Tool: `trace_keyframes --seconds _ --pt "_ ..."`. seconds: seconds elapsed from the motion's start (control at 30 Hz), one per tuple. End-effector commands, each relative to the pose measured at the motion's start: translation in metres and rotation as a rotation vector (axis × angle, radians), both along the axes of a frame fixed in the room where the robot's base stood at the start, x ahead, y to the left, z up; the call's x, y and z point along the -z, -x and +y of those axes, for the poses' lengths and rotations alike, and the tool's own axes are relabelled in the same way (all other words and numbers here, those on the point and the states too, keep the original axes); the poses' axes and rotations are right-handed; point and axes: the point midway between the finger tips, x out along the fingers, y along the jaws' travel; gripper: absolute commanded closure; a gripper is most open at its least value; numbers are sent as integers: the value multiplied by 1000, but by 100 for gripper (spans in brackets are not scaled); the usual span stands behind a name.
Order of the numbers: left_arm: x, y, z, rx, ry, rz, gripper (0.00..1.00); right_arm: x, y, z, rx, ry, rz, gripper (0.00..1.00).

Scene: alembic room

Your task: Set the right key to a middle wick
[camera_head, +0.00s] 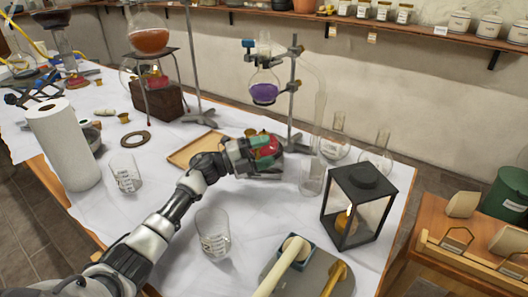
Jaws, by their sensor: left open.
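My left gripper (268,152) reaches in from the lower left and is at the foot of the middle stand, below the round flask of purple liquid (264,92). It is open. Red and green parts show at its fingers; I cannot tell whether they belong to the gripper or to a thing behind it. A small brass-coloured bit (250,132) shows just above the gripper. No key or wick can be made out clearly; the gripper hides what stands under the flask. My right gripper is not in view.
A wooden tray (182,158) lies left of the gripper. A glass cylinder (311,178) and a black lantern (357,207) stand to its right. A beaker (213,240) is in front, and a paper roll (62,145) stands at left. White cloth is clear around the beaker.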

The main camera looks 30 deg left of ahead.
Motion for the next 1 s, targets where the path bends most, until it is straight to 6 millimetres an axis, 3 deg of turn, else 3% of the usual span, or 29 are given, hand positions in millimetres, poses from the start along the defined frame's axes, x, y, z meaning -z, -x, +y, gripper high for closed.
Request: trace_keyframes --seconds 0.17,0.7,1.0 --pt "3 5 7 -1 -1 1 40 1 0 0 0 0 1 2" --pt "20 62 77 -1 -2 1 40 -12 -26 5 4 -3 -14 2" --pt "21 67 82 0 0 0 40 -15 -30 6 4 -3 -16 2"
